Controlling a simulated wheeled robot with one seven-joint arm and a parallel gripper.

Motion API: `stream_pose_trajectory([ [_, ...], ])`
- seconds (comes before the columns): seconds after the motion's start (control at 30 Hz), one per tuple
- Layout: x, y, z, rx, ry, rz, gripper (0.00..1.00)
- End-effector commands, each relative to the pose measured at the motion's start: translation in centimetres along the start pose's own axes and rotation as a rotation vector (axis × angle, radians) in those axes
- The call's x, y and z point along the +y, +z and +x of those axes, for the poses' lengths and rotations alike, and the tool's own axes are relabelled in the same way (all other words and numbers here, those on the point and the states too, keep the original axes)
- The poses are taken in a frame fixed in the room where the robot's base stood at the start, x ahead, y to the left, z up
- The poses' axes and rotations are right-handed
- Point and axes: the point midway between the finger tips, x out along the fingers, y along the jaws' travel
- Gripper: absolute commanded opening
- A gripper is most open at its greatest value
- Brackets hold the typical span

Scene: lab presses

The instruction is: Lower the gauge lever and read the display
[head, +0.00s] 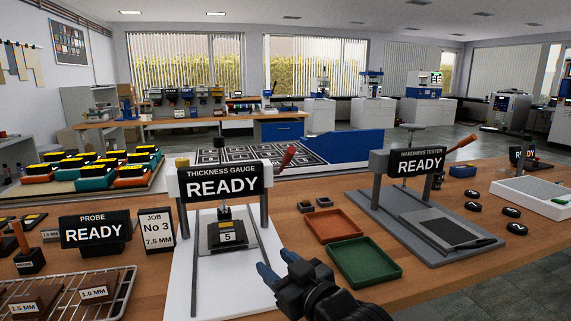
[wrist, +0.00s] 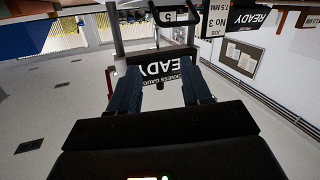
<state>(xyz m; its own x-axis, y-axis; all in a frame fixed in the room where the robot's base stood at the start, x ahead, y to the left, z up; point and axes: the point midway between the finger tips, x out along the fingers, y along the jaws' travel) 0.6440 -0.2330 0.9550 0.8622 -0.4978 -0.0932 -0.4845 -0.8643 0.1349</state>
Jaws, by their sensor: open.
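The thickness gauge stands at the front of the bench, its black display (head: 222,186) reading READY. Its lever (head: 287,156) has a red handle that slants up to the right of the display. A dark block labelled 5 (head: 228,237) sits on the gauge's white base (head: 200,285) under the probe. My gripper (head: 277,266) is open and empty, low in front of the base's right edge, below and apart from the lever. In the wrist view, which is upside down, my open fingers (wrist: 161,88) straddle the gauge display (wrist: 153,68).
A job card (head: 157,231) reads No 3, 7.5 MM, beside a probe display (head: 95,229) at left. A red tray (head: 334,226) and a green tray (head: 364,262) lie right of the gauge. The hardness tester (head: 420,163) stands further right, also showing READY.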

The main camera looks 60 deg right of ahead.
Motion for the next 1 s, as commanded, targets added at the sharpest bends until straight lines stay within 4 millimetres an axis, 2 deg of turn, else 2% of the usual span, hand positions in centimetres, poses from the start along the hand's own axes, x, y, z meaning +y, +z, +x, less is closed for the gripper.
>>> stream_pose_trajectory([
  [0.03,1.7,-2.3,1.4,0.017,0.032,0.001,0.48],
  [0.2,7.5,-7.9,5.0,0.04,0.125,0.0,0.48],
  [0.3,10.6,-10.9,6.3,0.052,0.168,0.0,0.48],
  [0.4,13.0,-13.0,7.1,0.057,0.199,-0.003,0.48],
  [0.5,14.4,-14.3,7.5,0.061,0.216,-0.003,0.48],
  [0.67,15.3,-15.1,8.0,0.062,0.225,-0.003,0.48],
  [1.0,16.3,-15.4,12.5,0.062,0.225,-0.003,0.48],
])
